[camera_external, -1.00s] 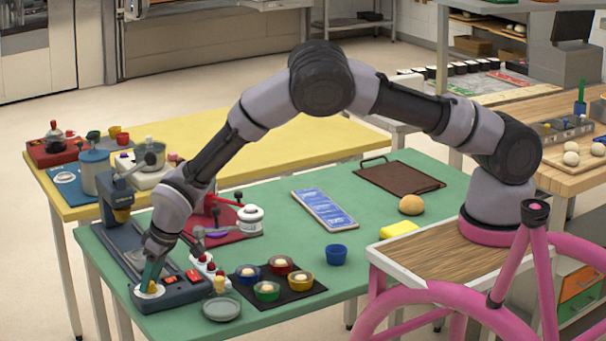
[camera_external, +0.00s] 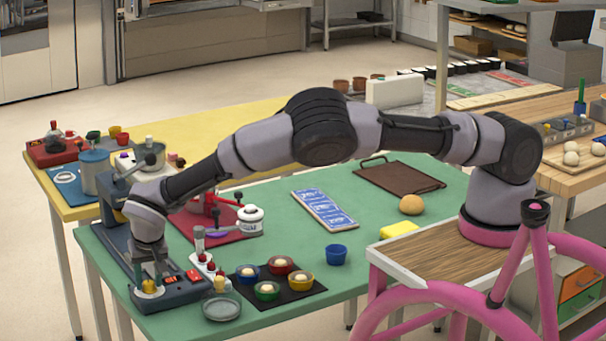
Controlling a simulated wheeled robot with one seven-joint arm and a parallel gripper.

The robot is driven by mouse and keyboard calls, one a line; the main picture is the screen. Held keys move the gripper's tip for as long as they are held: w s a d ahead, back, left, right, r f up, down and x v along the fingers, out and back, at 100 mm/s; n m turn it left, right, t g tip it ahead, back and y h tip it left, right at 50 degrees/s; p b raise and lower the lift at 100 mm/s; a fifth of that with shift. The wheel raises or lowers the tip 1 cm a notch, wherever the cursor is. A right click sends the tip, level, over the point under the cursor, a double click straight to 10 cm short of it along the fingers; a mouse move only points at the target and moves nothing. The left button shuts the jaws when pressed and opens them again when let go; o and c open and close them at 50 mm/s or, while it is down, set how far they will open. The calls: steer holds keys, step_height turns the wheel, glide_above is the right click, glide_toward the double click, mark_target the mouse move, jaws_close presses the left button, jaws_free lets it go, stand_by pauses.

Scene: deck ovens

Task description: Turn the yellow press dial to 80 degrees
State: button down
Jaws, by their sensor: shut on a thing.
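The grey press (camera_external: 178,294) stands at the front left corner of the green table. Its yellow dial (camera_external: 149,287) sits on a pale round face at the press's front end. My gripper (camera_external: 147,280) points down over the dial and is shut on it. The fingers hide part of the dial, and its angle cannot be read. A small red-orange display (camera_external: 193,274) shows on the press next to the dial; its figures are too small to read.
A rack with red-topped pieces (camera_external: 208,268) and a grey plate (camera_external: 221,308) stand close right of the press. A dark mat (camera_external: 305,290) holds several coloured bowls. The table's front edge (camera_external: 150,335) is close by.

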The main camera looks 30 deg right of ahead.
steer(key=shift+m, duration=0.4)
steer(key=shift+c, duration=2.3)
jaws_free()
steer(key=v, duration=1)
steer(key=shift+a+r, duration=0.15)
steer(key=shift+r, duration=0.2)
